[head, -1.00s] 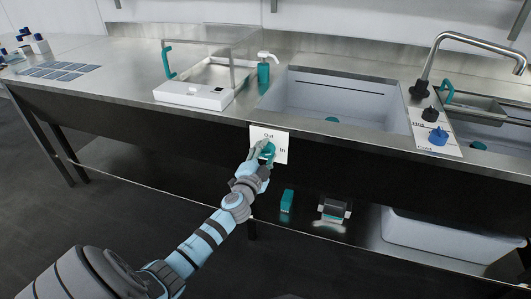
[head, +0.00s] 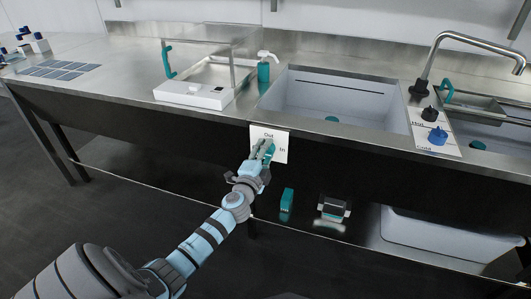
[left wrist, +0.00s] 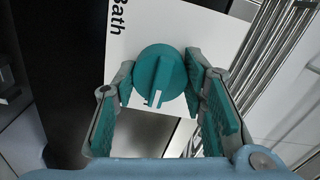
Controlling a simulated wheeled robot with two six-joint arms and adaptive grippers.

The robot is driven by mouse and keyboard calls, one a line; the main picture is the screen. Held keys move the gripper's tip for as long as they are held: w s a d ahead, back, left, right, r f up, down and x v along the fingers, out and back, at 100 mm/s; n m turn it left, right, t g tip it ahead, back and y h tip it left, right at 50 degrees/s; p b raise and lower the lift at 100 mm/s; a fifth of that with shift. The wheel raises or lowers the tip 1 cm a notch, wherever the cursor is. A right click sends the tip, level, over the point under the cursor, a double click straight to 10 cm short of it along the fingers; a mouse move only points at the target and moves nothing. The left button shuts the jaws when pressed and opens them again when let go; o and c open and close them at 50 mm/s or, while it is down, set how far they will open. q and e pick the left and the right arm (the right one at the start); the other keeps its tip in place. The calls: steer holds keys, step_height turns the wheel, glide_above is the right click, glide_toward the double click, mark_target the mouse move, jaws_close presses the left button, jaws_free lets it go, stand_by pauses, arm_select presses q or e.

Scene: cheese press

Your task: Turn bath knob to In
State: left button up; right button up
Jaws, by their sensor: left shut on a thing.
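The teal bath knob (head: 271,152) sits on a white label plate (head: 283,146) on the counter's dark front. The plate reads "Out" above the knob and "In" to its right. My left gripper (head: 264,150) is at the knob and covers part of it. My right gripper is not in view.
Black and blue tap knobs (head: 438,137) stand at the right. A teal block (head: 287,199) sits on the low shelf.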

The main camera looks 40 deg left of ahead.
arm_select(q)
steer(key=shift+f, duration=0.1)
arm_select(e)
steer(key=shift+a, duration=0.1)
arm_select(q)
steer(key=o, duration=1.2)
steer(key=shift+c, duration=0.2)
steer(key=shift+s, duration=0.1)
steer(key=v, duration=1.2)
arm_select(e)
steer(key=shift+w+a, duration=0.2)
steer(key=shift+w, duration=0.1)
